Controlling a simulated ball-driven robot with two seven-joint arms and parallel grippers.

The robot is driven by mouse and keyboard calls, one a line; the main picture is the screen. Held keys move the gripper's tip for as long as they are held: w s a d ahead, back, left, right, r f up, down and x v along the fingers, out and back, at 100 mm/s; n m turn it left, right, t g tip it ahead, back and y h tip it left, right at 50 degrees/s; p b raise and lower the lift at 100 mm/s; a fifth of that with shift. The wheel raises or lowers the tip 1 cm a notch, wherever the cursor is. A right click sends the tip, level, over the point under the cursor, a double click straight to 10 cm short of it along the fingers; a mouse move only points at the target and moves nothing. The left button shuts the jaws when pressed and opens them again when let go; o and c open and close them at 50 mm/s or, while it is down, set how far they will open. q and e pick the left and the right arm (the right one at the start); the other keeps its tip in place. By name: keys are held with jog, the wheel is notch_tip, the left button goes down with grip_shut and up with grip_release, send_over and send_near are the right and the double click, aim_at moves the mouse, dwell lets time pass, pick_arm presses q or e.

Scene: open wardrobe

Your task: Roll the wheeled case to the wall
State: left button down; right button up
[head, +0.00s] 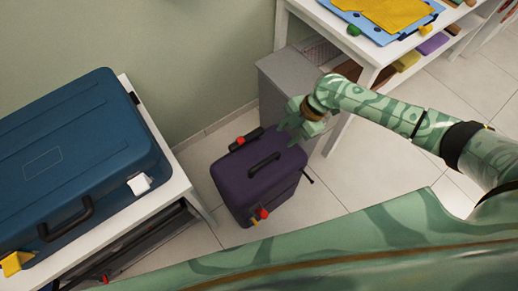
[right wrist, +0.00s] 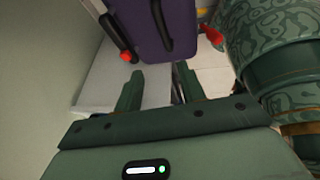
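The wheeled case (head: 258,182) is dark purple with a black top handle and red parts at its corners. It stands upright on the tiled floor, close to the green wall (head: 210,60) but with some floor between. My right gripper (head: 288,124) is at the case's back right top edge; I cannot tell whether it touches. In the right wrist view the case (right wrist: 180,25) is just beyond the open fingers (right wrist: 160,84), with its black handle visible. Dark thin parts show near the right finger, partly hidden. My left gripper is not in view.
A white bench (head: 186,182) with a blue suitcase (head: 75,150) stands left of the case. A grey cabinet (head: 283,85) stands behind it to the right, beside a white table (head: 352,52) with folders. Free tiled floor (head: 345,180) lies to the right.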

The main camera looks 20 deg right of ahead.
jog(key=n, duration=0.1)
jog(key=b, duration=0.6)
send_near(264, 163)
jog(key=x, duration=0.8)
jog(key=shift+w+a+f, duration=0.1)
jog(key=shift+a+f, duration=0.05)
jog(key=shift+f, duration=0.05)
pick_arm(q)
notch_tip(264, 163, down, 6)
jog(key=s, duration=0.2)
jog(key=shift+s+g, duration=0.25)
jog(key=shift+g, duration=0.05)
pick_arm(e)
grip_shut()
